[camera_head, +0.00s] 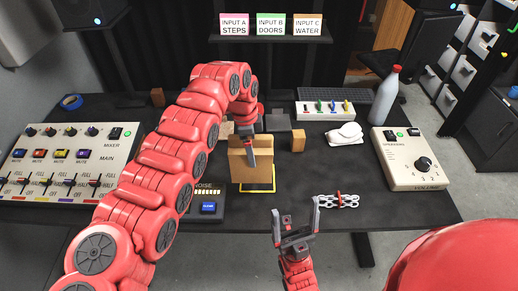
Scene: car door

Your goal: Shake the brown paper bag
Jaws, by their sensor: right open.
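The brown paper bag (241,171) stands upright at the middle of the dark table, by a thin yellow frame. My left arm arches in from the left, and its gripper (257,143) is at the bag's top edge. One grey finger shows in front of the bag; the other finger is hidden, so I cannot tell whether it grips the bag. My right gripper (295,224) is open and empty near the table's front edge, to the right of the bag and apart from it.
A chain (337,201) lies right of my right gripper. A mixer panel (62,160) fills the table's left and a speaker control box (417,158) its right. A white bottle (385,97), white shoe-like object (345,134) and switch box (325,110) stand behind.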

